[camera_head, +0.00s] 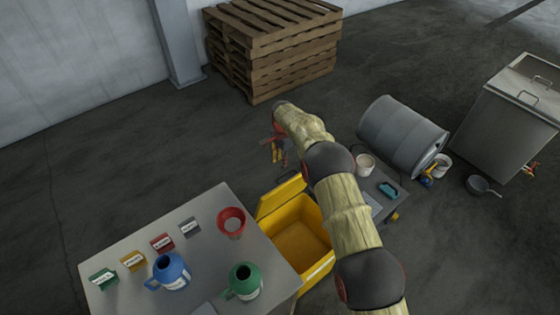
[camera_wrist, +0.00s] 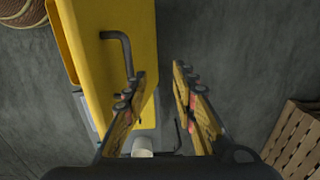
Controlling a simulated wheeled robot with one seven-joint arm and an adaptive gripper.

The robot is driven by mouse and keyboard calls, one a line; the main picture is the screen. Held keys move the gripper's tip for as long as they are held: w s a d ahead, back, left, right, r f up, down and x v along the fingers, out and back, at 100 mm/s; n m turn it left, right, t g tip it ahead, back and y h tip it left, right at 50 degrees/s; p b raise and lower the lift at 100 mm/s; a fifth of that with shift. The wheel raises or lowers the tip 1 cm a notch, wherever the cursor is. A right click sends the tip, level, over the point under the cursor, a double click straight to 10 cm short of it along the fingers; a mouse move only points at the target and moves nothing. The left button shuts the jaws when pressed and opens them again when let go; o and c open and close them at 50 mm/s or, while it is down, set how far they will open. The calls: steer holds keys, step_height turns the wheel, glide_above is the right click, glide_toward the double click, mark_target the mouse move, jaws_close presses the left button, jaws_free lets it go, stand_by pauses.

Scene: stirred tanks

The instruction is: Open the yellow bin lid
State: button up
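The yellow bin (camera_head: 300,246) stands between the two tables with its inside visible. Its lid (camera_head: 281,196) is raised and tilted up at the far side of the opening. In the wrist view the yellow lid (camera_wrist: 110,15) fills the left part, with a dark bent handle (camera_wrist: 121,45) on its face. My gripper (camera_head: 278,152) is beyond the lid, with its fingers spread. In the wrist view my gripper (camera_wrist: 160,72) is open and empty. Its left finger overlaps the lid's face; I cannot tell whether it touches.
The near table (camera_head: 190,219) holds a blue jug (camera_head: 171,272), a green jug (camera_head: 244,281), a red cup (camera_head: 231,222) and several label signs. Pallets (camera_head: 270,45) stand behind. A grey drum (camera_head: 400,133) and a metal tank (camera_head: 507,120) are at right. Floor left of my gripper is clear.

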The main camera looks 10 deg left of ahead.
step_height(320, 180, up, 12)
steer(key=shift+s+d, duration=0.2)
steer(key=shift+d, duration=0.1)
steer(key=shift+f, duration=0.1)
steer(key=shift+c, duration=0.3)
